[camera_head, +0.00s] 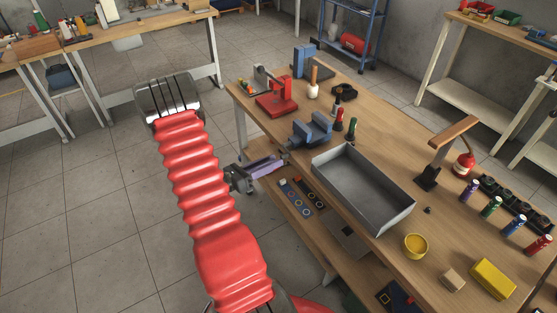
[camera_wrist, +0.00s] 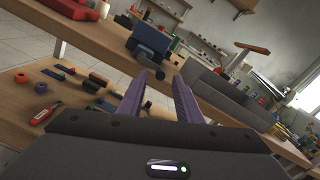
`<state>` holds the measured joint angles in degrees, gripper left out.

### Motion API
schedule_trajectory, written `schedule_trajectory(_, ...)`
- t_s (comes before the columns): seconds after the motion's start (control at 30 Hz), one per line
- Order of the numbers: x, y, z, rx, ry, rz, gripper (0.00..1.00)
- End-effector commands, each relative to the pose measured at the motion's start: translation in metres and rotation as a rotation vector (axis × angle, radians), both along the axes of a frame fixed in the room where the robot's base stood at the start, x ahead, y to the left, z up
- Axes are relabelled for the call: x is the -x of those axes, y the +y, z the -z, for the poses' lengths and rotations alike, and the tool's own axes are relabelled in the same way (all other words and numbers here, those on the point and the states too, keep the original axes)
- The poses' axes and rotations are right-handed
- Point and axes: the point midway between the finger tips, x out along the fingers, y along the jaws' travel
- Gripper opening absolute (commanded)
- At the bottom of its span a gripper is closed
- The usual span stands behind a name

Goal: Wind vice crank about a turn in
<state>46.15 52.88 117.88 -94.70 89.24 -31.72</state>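The blue vice (camera_head: 312,128) is mounted at the near left edge of the wooden bench. It also shows in the wrist view (camera_wrist: 151,42), above and just beyond my fingertips. My gripper (camera_head: 280,160) has purple fingers and reaches toward the vice's front from the left, beside the bench edge. In the wrist view my gripper (camera_wrist: 160,77) has its two fingers apart, with a clear gap between them. A small dark part at the vice's front, perhaps the crank, lies near the fingertips. I cannot tell whether the fingers touch it.
A grey metal tray (camera_head: 361,188) stands right of the vice. The lower shelf (camera_wrist: 75,100) holds several small tools and rolls. Open floor lies left of the bench.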

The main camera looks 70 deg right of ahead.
Motion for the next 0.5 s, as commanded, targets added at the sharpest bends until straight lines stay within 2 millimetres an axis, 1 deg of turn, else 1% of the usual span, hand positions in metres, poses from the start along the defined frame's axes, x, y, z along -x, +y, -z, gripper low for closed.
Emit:
schedule_trajectory(0.03,0.006,-0.005,0.000,0.000,0.000,0.002,0.32)
schedule_trajectory(0.2,0.018,-0.020,0.000,0.001,-0.001,0.002,0.32)
schedule_trajectory(0.33,0.022,-0.025,0.000,0.000,0.000,0.000,0.32)
schedule_trajectory(0.5,0.023,-0.027,0.000,0.000,0.000,-0.001,0.32)
